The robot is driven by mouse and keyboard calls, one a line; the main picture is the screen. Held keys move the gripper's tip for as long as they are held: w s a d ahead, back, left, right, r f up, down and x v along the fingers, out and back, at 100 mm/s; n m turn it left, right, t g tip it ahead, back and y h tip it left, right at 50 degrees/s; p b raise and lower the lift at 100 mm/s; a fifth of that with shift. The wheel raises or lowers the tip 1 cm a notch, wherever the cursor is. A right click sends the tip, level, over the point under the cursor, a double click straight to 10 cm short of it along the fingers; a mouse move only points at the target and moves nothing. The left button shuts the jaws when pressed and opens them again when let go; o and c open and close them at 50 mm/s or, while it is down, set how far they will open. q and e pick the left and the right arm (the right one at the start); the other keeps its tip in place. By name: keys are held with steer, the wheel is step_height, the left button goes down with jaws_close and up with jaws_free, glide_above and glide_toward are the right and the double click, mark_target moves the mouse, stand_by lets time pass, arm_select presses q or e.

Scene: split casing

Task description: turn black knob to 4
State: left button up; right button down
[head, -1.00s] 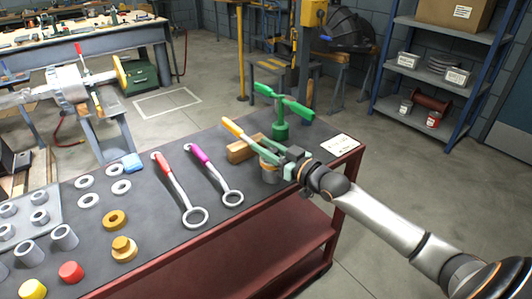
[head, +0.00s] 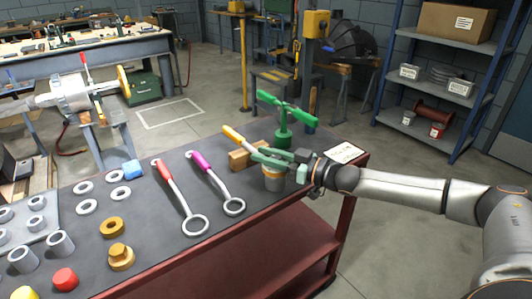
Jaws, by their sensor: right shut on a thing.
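No black knob and no number marks can be made out in the head view. My right gripper (head: 276,157) is at the far right part of the dark bench, its green fingers shut around what looks like the shaft of a yellow-handled tool (head: 232,134). The tool's handle points up to the left, over a wooden block (head: 241,160). The tool's far end is hidden by the gripper. My left gripper is not in view.
A green stand with a crossbar (head: 284,134) is close behind the gripper. Red-handled (head: 177,196) and purple-handled (head: 215,181) ring tools lie to the left, with several rings and cylinders beyond. A white card (head: 345,152) lies at the right corner.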

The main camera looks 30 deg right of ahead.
steer(key=shift+a+r+n+y+p, duration=0.1)
steer(key=shift+n+y+p, duration=0.2)
steer(key=shift+y, duration=0.1)
stand_by(0.4)
steer(key=c, duration=0.6)
jaws_free()
steer(key=v, duration=1.2)
steer(key=shift+s, duration=0.2)
steer(key=shift+r, duration=0.15)
